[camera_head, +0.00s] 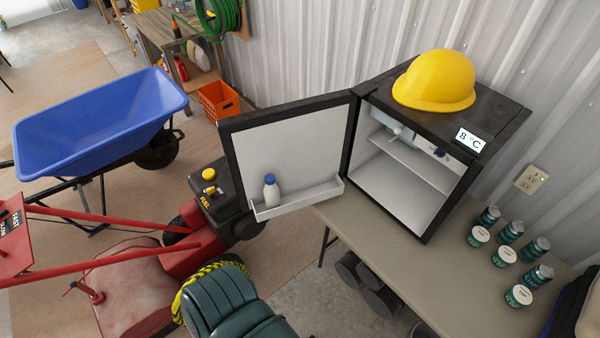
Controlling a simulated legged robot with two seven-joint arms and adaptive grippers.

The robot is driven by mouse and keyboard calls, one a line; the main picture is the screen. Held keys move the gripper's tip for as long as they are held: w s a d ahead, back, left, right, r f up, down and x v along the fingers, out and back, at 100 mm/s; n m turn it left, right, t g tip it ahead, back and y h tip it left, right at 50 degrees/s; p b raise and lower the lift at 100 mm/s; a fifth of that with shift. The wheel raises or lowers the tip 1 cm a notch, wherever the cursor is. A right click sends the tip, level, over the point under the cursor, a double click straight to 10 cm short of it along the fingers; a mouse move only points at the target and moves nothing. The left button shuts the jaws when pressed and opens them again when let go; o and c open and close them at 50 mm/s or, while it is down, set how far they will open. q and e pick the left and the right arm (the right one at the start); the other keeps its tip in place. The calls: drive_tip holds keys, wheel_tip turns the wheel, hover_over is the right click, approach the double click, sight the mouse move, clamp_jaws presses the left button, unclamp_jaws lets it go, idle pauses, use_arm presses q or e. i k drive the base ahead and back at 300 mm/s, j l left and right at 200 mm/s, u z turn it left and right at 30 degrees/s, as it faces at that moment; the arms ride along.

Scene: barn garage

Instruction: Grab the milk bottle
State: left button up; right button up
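A small white milk bottle (271,189) with a blue cap stands upright in the white door shelf (300,198) of a mini fridge. The fridge door (290,142) is wide open and swung out to the left. The fridge (400,180) stands on a table, and the part of its inside that shows looks empty. Neither of my grippers is in view.
A yellow hard hat (435,80) lies on the fridge. Several green cans (510,232) stand on the table (450,262), right of the fridge. A red mower (130,290), a blue wheelbarrow (95,125) and a dark green padded thing (230,305) crowd the left and front.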

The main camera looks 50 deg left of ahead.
sight(271, 190)
drive_tip(key=u, duration=1.95)
